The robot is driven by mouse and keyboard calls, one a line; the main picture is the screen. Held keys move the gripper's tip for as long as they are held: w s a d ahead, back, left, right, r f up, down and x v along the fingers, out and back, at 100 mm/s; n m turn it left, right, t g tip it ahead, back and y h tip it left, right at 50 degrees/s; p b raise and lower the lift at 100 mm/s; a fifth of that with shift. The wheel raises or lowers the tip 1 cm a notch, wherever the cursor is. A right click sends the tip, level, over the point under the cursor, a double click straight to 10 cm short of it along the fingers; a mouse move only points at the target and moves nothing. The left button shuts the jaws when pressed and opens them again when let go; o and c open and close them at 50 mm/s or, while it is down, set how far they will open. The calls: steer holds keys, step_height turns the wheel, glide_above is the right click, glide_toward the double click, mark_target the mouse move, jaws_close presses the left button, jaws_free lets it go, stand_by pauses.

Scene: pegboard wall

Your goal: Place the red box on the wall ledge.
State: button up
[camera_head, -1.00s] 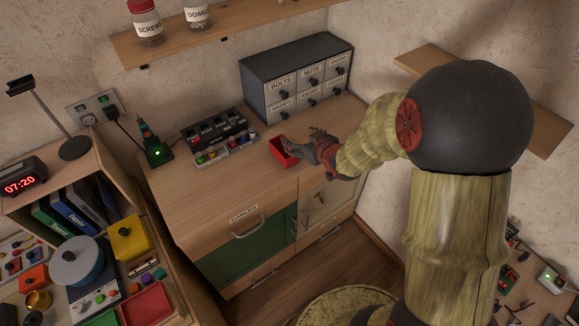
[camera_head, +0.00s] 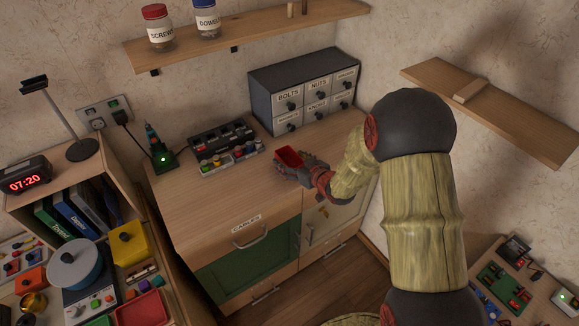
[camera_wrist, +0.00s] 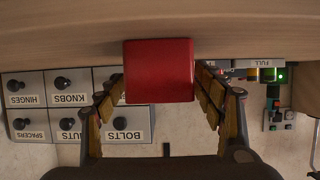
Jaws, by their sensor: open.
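The red box (camera_head: 289,158) stands on the wooden top of the cabinet, in front of the drawer unit. In the wrist view the red box (camera_wrist: 159,71) is in the upper middle, between the two fingers of my gripper (camera_wrist: 160,100). The fingers are spread, one on each side of it, and seem not to press on it. In the head view my gripper (camera_head: 294,172) is at the near side of the box and hides part of it. The wall ledge on the right (camera_head: 520,120) is a wooden shelf with a small wooden block on it.
A grey drawer unit (camera_head: 305,90) stands behind the box. An organiser with coloured parts (camera_head: 225,142) is to its left. A higher shelf (camera_head: 250,38) holds jars labelled screws and dowels. The cabinet top (camera_head: 200,200) is clear at the front left.

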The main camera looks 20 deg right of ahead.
steer(key=shift+w+a+f, duration=0.15)
steer(key=shift+w, duration=0.3)
steer(key=shift+c, duration=0.9)
steer(key=c, duration=1.1)
steer(key=shift+c, duration=0.5)
